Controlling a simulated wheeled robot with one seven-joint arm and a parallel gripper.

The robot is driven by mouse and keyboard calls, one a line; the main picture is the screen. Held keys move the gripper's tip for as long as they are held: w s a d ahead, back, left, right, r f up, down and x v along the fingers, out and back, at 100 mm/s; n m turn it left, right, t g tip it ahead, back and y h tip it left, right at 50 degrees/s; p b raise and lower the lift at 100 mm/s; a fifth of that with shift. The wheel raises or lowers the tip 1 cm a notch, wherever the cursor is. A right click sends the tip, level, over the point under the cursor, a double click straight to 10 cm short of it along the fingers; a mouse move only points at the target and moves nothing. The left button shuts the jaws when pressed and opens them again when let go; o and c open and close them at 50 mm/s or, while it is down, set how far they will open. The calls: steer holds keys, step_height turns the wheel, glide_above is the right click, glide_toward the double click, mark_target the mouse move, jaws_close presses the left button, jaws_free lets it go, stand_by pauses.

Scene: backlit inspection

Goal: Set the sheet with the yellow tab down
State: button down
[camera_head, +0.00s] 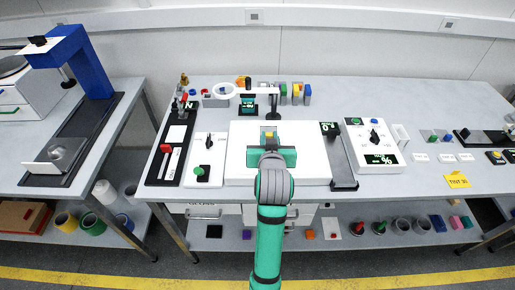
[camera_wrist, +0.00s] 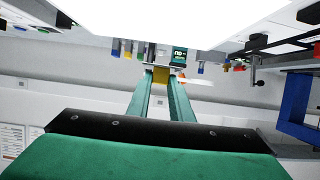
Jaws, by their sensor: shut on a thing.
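My gripper (camera_head: 270,142) is over the white panel (camera_head: 308,168) in the middle of the bench in the head view. In the wrist view my gripper (camera_wrist: 160,82) has its two fingers closed on a yellow tab (camera_wrist: 161,75). The yellow tab (camera_head: 269,133) also shows just beyond my fingers in the head view. The sheet itself cannot be told apart from the bright white panel. Whether it touches the panel or hangs above it is unclear. The white panel (camera_wrist: 160,20) fills the top of the wrist view.
Several upright coloured pieces (camera_head: 296,92) stand behind the panel, near a ring-shaped stand (camera_head: 273,103) and a small display (camera_head: 248,104). A dark strip device (camera_head: 341,165) and a white dial box (camera_head: 373,145) are on the right. A lever box (camera_head: 206,160) is on the left.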

steer(key=w+a+f, duration=0.1)
steer(key=a+f, duration=0.1)
steer(key=f, duration=0.1)
steer(key=w+a+f, duration=0.1)
steer(key=shift+w+a+f, duration=0.15)
steer(key=shift+w+f, duration=0.15)
steer(key=shift+f, duration=0.05)
steer(key=f, duration=0.3)
steer(key=shift+w+a, duration=0.2)
steer(key=shift+w, duration=0.15)
steer(key=shift+a+f, duration=0.1)
steer(key=shift+f, duration=0.25)
steer(key=shift+a, duration=0.1)
steer(key=shift+s+d, duration=0.1)
steer(key=shift+d, duration=0.2)
steer(key=c, duration=1.6)
jaws_free()
steer(key=shift+f, duration=0.1)
